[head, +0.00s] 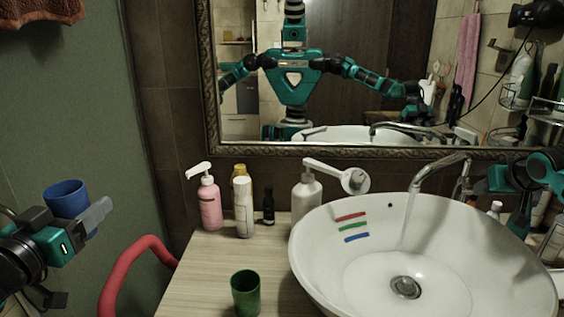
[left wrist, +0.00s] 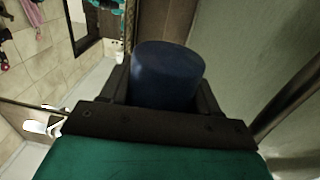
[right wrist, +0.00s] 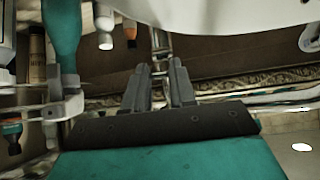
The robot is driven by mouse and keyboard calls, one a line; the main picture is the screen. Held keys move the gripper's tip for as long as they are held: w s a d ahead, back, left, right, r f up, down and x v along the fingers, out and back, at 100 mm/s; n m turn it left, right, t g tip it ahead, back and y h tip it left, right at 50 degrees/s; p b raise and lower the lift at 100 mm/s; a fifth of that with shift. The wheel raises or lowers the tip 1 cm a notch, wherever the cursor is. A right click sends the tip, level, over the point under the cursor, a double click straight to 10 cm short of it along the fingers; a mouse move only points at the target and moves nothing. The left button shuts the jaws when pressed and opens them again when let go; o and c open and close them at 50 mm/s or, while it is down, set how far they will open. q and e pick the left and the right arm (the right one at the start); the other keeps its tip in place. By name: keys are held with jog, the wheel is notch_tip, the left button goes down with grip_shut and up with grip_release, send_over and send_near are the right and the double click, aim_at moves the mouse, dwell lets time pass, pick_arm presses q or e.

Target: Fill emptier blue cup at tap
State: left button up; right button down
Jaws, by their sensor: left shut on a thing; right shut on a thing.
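A blue cup (head: 66,196) is held at the far left, over the floor beside the counter. My left gripper (head: 92,218) is shut on it; the cup also fills the jaws in the left wrist view (left wrist: 168,75). Its inside is not visible, so I cannot tell its fill. The chrome tap (head: 437,168) arches over the white basin (head: 330,222), and a faint stream of water (head: 407,225) falls from its spout towards the drain. My right gripper (right wrist: 158,72) is shut on the thin chrome tap handle (right wrist: 160,45) behind the basin. No second blue cup shows.
A green cup (head: 245,293) stands on the wooden counter (head: 200,285) left of the basin. A pink soap bottle (head: 209,203), white bottles (head: 306,193) and a small dark bottle (head: 268,206) stand behind it. A red curved rail (head: 125,270) lies between the blue cup and counter.

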jog(key=shift+w+d+r+g, duration=0.1)
jog(key=shift+w+r+g, duration=0.15)
jog(key=shift+r+g, duration=0.15)
jog(key=c, duration=0.9)
grip_release()
jog(key=v, duration=1.2)
jog(key=shift+b, duration=0.4)
